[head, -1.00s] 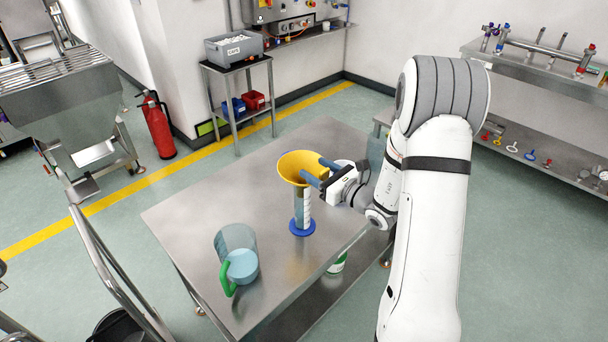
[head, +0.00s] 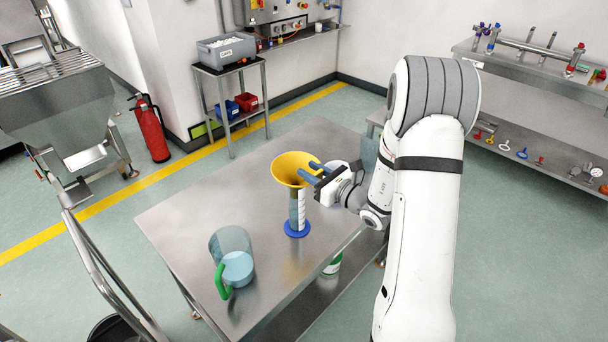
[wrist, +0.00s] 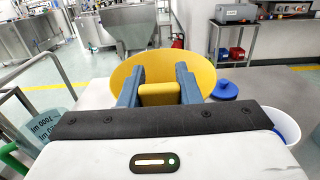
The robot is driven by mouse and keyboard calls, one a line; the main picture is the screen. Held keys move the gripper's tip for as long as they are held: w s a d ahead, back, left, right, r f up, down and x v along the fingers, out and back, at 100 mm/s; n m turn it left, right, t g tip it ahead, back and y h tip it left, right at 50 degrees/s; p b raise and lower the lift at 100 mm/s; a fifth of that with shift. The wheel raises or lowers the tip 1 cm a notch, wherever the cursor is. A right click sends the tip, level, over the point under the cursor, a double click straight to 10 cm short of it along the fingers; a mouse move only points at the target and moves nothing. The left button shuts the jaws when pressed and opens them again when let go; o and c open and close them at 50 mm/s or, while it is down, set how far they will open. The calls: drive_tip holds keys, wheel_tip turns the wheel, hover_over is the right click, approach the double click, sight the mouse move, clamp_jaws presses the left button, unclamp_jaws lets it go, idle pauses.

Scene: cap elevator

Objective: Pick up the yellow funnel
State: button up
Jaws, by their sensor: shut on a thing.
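The yellow funnel (head: 295,167) is upright, wide mouth up, above the clear measuring cylinder (head: 297,212) with a blue base on the steel table. Its lower end appears to be in or just over the cylinder's top; I cannot tell which. My gripper (head: 305,172) reaches in from the right at the funnel's near right side. In the wrist view my gripper (wrist: 159,92) has its blue fingers shut on the yellow block of the funnel (wrist: 160,66), whose bowl spreads behind them.
A clear jug with a green handle (head: 231,262) stands at the table's front left. A white cup (wrist: 283,126) and a blue item (wrist: 225,90) are right of the funnel in the wrist view. The table (head: 185,215) is bare at left.

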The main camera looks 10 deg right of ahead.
drive_tip(key=shift+r, duration=0.15)
drive_tip(key=r, duration=0.3)
drive_tip(key=r+b, duration=0.1)
drive_tip(key=r, duration=0.2)
drive_tip(key=shift+s+d+r, duration=0.2)
drive_tip(key=shift+r, duration=0.05)
drive_tip(key=b+v, duration=0.2)
drive_tip(key=v, duration=1.2)
drive_tip(key=shift+r, duration=0.1)
